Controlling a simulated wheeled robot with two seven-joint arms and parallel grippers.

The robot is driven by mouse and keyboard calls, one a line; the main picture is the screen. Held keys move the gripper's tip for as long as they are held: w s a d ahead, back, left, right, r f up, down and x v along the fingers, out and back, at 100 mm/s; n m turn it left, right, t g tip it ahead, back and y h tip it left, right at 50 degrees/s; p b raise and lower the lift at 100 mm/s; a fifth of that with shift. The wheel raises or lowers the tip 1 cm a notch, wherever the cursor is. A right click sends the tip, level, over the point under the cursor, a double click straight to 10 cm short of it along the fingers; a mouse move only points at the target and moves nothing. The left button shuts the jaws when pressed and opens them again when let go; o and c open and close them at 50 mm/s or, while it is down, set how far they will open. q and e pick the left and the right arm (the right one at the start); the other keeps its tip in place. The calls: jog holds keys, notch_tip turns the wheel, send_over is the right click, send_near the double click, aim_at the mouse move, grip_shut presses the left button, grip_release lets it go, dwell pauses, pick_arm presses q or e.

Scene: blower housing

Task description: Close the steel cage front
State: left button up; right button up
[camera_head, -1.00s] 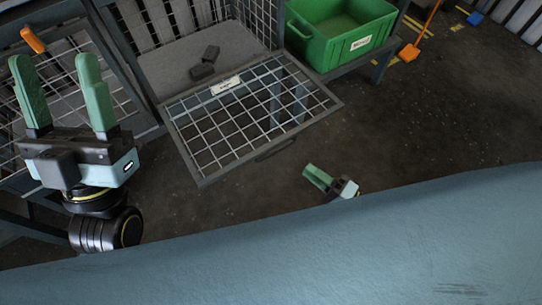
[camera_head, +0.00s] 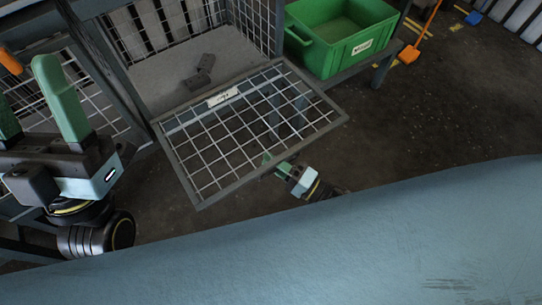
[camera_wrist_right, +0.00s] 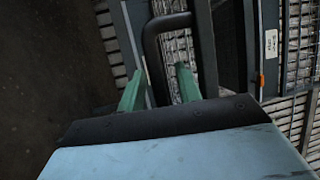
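The steel cage front (camera_head: 182,172), a grey frame with wire mesh and a white label, is folded down and juts out from the cage. Its dark handle (camera_wrist_right: 152,58) shows in the right wrist view, reaching down between my right gripper's green fingertips. That right gripper (camera_head: 268,160) is at the front's outer edge, its fingers partly hidden by the frame. In the wrist view (camera_wrist_right: 160,84) the fingers are apart; I cannot tell whether they touch the handle. My left gripper (camera_head: 30,88) is open and empty at the left, in front of the neighbouring mesh.
Dark blocks (camera_head: 199,72) lie on the grey cage floor (camera_head: 165,90). A green crate (camera_head: 345,52) stands on a bench to the right. An orange tool (camera_head: 408,54) stands beyond. Dark floor (camera_head: 440,110) at right is clear.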

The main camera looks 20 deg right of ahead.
jog(key=shift+w+a, duration=0.1)
jog(key=shift+c, duration=0.4)
grip_shut()
